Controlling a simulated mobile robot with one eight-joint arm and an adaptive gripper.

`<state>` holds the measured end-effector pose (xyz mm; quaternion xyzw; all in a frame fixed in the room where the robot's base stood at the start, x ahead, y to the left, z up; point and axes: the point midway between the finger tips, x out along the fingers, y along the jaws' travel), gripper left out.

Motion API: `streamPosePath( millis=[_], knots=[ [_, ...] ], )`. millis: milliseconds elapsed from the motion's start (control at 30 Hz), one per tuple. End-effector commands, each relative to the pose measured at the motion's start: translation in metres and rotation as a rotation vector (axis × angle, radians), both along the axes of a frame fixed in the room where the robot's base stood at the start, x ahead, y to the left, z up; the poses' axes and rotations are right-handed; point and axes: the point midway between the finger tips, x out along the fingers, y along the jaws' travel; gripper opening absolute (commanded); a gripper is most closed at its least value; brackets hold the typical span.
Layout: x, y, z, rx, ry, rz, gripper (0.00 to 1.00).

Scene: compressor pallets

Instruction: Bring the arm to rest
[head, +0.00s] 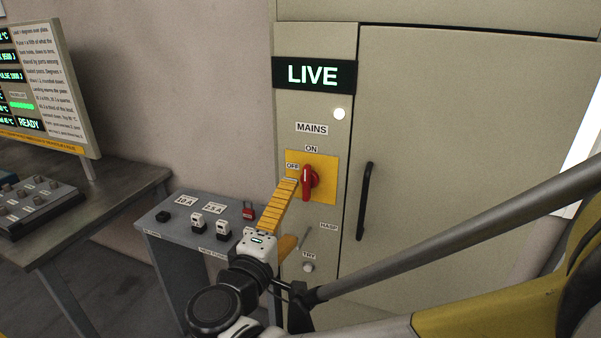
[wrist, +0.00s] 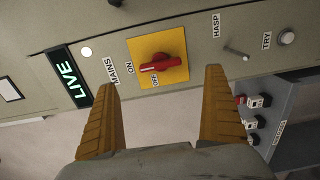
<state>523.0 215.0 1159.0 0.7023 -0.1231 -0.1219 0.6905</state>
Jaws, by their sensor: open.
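My gripper (head: 292,212) is open in front of the grey cabinet, with one yellow finger above the other in the head view. In the wrist view my gripper (wrist: 160,82) has its two ribbed fingers spread wide with nothing between them. The red rotary handle (head: 308,182) sits on a yellow plate (head: 326,165) and stands upright, toward the ON label. The red handle (wrist: 162,64) also shows in the wrist view, beyond the fingertips and apart from them. The upper finger partly covers the plate's left edge in the head view.
A lit LIVE sign (head: 313,75) and a white lamp (head: 339,114) are above the switch. A black door handle (head: 365,200) is to its right. A small bench (head: 180,235) with a red padlock (head: 249,210) and plugs stands left. A desk with a screen (head: 50,85) is far left.

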Motion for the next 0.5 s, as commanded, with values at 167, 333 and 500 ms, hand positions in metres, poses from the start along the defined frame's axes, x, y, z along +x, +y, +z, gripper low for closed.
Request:
streamPosePath(
  millis=[167, 333, 500],
  knots=[
    [-0.003, 0.001, 0.0, 0.0, 0.0, 0.0, 1.0],
    [-0.002, 0.0, 0.0, 0.002, 0.002, -0.001, 1.0],
    [0.002, -0.042, -0.01, 0.082, 0.089, -0.055, 1.0]
  ],
)
